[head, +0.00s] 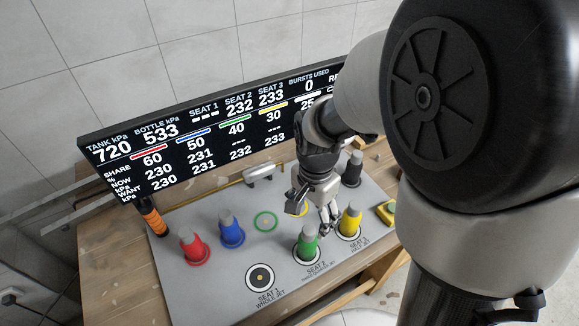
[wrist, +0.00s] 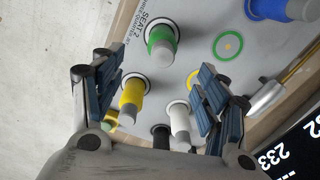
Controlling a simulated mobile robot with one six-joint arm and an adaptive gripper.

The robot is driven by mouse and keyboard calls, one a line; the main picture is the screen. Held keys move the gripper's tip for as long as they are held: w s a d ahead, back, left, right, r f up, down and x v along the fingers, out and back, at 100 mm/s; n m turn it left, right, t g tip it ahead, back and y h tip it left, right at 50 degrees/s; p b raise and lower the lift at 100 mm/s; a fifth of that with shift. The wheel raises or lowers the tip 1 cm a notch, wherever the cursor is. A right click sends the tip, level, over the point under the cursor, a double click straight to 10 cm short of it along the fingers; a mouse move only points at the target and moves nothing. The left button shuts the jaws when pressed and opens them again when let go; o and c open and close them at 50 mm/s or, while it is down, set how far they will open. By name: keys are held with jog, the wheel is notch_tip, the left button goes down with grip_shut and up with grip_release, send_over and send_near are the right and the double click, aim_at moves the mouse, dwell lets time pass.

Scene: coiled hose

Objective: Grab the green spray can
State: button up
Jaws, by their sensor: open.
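The green spray can (head: 308,244) with a grey top stands upright in the ring marked SEAT 2 on the grey panel (head: 215,285). It also shows in the wrist view (wrist: 161,43) at the upper middle, beyond the fingertips. My gripper (head: 311,212) is open and empty, above and just behind the green can in the head view. In the wrist view my gripper (wrist: 155,68) has its two fingers spread wide, with the green can a little above the gap between them. No finger visibly touches the can.
A yellow can (head: 349,222) stands close to the right of the green one. Red (head: 194,247) and blue (head: 231,231) cans stand left, a dark one (head: 352,169) behind. A white can (wrist: 180,121) shows between the fingers. A display (head: 220,130) runs along the back.

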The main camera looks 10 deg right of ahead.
aim_at(309, 232)
notch_tip(309, 232, down, 10)
jog(key=b, duration=0.3)
jog(key=f, duration=0.2)
jog(key=f+b, duration=0.2)
jog(key=f, duration=0.1)
jog(key=shift+w+f, duration=0.35)
jog(key=shift+w, duration=0.05)
jog(key=shift+c, duration=0.4)
jog(key=c, duration=1.2)
jog(key=shift+r, duration=0.2)
jog(key=shift+c, duration=0.4)
